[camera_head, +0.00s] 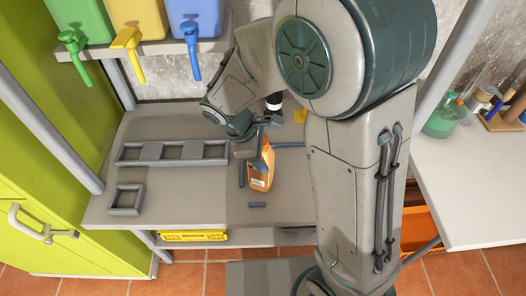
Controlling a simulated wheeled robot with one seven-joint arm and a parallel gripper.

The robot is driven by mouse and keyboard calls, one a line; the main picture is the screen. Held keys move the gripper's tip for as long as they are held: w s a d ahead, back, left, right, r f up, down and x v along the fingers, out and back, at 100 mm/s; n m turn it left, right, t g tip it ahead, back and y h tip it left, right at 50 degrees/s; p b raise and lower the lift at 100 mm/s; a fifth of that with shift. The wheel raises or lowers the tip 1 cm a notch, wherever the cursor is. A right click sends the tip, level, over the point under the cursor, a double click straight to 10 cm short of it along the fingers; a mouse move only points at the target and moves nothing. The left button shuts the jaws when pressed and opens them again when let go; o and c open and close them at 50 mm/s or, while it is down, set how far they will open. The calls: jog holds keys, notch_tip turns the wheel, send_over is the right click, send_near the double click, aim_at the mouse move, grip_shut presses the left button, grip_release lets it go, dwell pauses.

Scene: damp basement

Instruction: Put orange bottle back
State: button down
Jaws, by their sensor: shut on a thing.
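The orange bottle (261,172) has a pale label on its lower part and stands or hangs over the right part of the grey table (185,225). My gripper (254,150) is shut on the bottle's upper part, reaching down from above. My arm hides part of the bottle and the table behind it. Whether the bottle's base touches the table cannot be told. A grey rack with several square slots (172,153) lies at the back left of the table, and its visible slots look empty. A single square grey holder (126,199) lies at the front left.
Green, yellow and blue containers with taps (127,38) hang above the table. A yellow crate (193,236) sits below. A side table (470,190) with a green jar stands right. The table's front middle is clear.

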jog(key=shift+f, duration=0.2)
jog(key=shift+c, duration=2)
grip_release()
jog(key=shift+r, duration=0.1)
jog(key=w+v, duration=0.1)
jog(key=v, duration=1.1)
jog(key=s+d+m+t+y, duration=0.1)
jog(key=s+d+m+y, duration=0.1)
jog(key=s+d+m, duration=0.4)
jog(key=s+d+m+t+y, duration=0.1)
jog(key=s+d+m+y, duration=0.1)
jog(key=s+d+m, duration=0.4)
jog(key=shift+d+r+m+y, duration=0.4)
jog(key=shift+d+r+m, duration=0.1)
jog(key=shift+d+m, duration=1.5)
